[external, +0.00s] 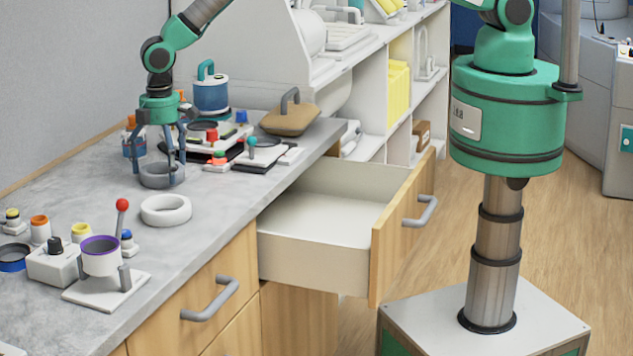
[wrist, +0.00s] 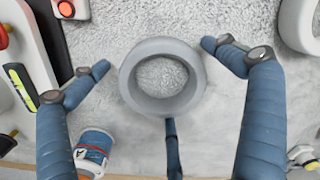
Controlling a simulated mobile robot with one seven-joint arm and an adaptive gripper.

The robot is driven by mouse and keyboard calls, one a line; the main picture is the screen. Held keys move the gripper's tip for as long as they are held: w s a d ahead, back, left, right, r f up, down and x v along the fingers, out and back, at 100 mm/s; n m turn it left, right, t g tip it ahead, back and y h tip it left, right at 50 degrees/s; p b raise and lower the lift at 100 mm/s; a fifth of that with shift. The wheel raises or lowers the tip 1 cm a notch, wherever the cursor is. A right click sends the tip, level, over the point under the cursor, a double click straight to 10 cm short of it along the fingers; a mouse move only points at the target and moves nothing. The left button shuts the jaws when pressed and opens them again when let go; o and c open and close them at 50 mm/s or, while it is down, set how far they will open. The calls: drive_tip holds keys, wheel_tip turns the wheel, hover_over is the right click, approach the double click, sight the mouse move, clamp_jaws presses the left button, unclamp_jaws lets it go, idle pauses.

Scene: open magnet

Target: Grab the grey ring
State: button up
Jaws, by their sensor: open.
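The grey ring (external: 156,174) lies flat on the grey countertop (external: 215,175), and it also shows in the wrist view (wrist: 190,94). My gripper (external: 163,172) points straight down over it, with its blue fingers around the ring. In the wrist view my gripper (wrist: 155,72) is open, with one finger to the left of the ring, one to the right and one at its lower edge. The side fingers stand apart from the ring. The lower finger's tip is close to the rim; I cannot tell whether it touches.
A white ring (external: 166,210) lies close by on the counter, nearer the front. A white device with a red-knobbed lever (external: 122,206) and several small knobs stand at the left. Devices and a blue canister (external: 211,96) crowd behind. An empty drawer (external: 325,215) stands open below.

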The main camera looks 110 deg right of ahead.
drive_tip(key=shift+c, duration=0.5)
drive_tip(key=c, duration=1.1)
drive_tip(key=shift+o, duration=0.2)
wheel_tip(320, 180, up, 10)
drive_tip(key=shift+b, duration=0.4)
